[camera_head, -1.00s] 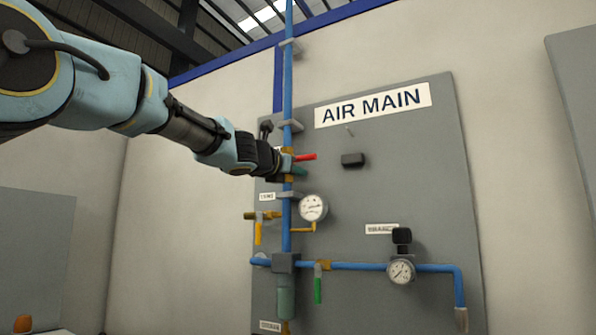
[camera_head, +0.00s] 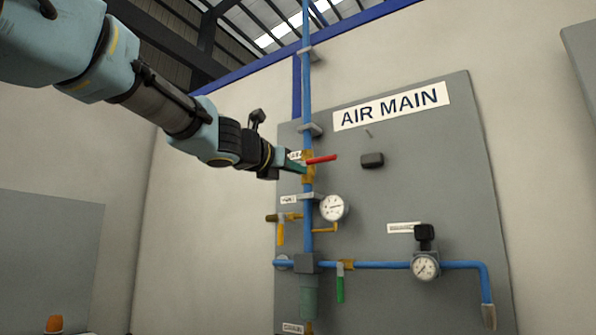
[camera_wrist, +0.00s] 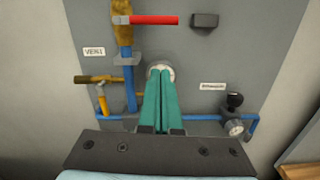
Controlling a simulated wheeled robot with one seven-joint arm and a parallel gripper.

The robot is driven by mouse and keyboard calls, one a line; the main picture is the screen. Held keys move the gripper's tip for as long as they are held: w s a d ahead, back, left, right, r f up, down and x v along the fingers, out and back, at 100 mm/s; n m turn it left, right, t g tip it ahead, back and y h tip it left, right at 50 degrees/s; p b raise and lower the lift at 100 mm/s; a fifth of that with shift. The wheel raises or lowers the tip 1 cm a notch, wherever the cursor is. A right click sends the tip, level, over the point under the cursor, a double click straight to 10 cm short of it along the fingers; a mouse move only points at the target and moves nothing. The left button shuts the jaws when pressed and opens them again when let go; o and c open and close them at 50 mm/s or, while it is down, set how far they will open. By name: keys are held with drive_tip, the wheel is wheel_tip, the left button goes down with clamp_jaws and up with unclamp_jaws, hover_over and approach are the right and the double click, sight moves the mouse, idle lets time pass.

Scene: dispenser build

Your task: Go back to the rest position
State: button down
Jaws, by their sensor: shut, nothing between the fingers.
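My gripper (camera_head: 304,170) is shut and empty, with its green fingers together. In the head view its tips appear in front of the vertical blue pipe, just below the red valve handle (camera_head: 321,159); whether they touch anything there I cannot tell. In the wrist view the closed fingers (camera_wrist: 162,80) point at the panel and partly cover the upper gauge (camera_wrist: 160,71). The red handle (camera_wrist: 154,20) lies sideways above the fingertips, apart from them in that view.
The grey AIR MAIN panel (camera_head: 440,170) carries blue pipes (camera_head: 385,265), an upper gauge (camera_head: 333,208), a lower regulator gauge (camera_head: 425,267), a yellow handle (camera_head: 281,233), a green handle (camera_head: 340,289) and a black block (camera_head: 372,160). Bare wall (camera_head: 210,235) lies left of the panel.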

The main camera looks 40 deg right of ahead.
drive_tip(key=w+a+f+m+t+y+p, duration=0.1)
drive_tip(key=w+a+f+m+y, duration=0.1)
drive_tip(key=w+a+f, duration=0.3)
drive_tip(key=w+a+f+m+y+p, duration=0.1)
drive_tip(key=w+f+m+y, duration=0.15)
drive_tip(key=f, duration=0.35)
drive_tip(key=w+a+f+m+t+y, duration=0.1)
drive_tip(key=w+a+f, duration=0.25)
drive_tip(key=f, duration=0.25)
drive_tip(key=w+a+f+m+y+p, duration=0.1)
drive_tip(key=w+a+f+m+y, duration=0.1)
drive_tip(key=a+f, duration=0.4)
drive_tip(key=w+a+f+m+y+p, duration=0.1)
drive_tip(key=w+a+f+m+y, duration=0.2)
drive_tip(key=a+f, duration=0.35)
drive_tip(key=s+a+f+m+g+y+p, duration=0.2)
drive_tip(key=a+f+m+y, duration=0.2)
drive_tip(key=a+f, duration=0.85)
drive_tip(key=s+a+f+m+g+y, duration=0.1)
drive_tip(key=s+a+f+m, duration=0.2)
drive_tip(key=s+a, duration=0.2)
drive_tip(key=s+a+f+m+g+y+p, duration=0.1)
drive_tip(key=s+a+f+m+y, duration=0.1)
drive_tip(key=a, duration=1)
drive_tip(key=s+f+m, duration=0.1)
drive_tip(key=s+f, duration=0.1)
drive_tip(key=s, duration=0.1)
drive_tip(key=shift+s+m+g, duration=0.25)
drive_tip(key=shift+m+g, duration=0.1)
drive_tip(key=shift+g, duration=0.05)
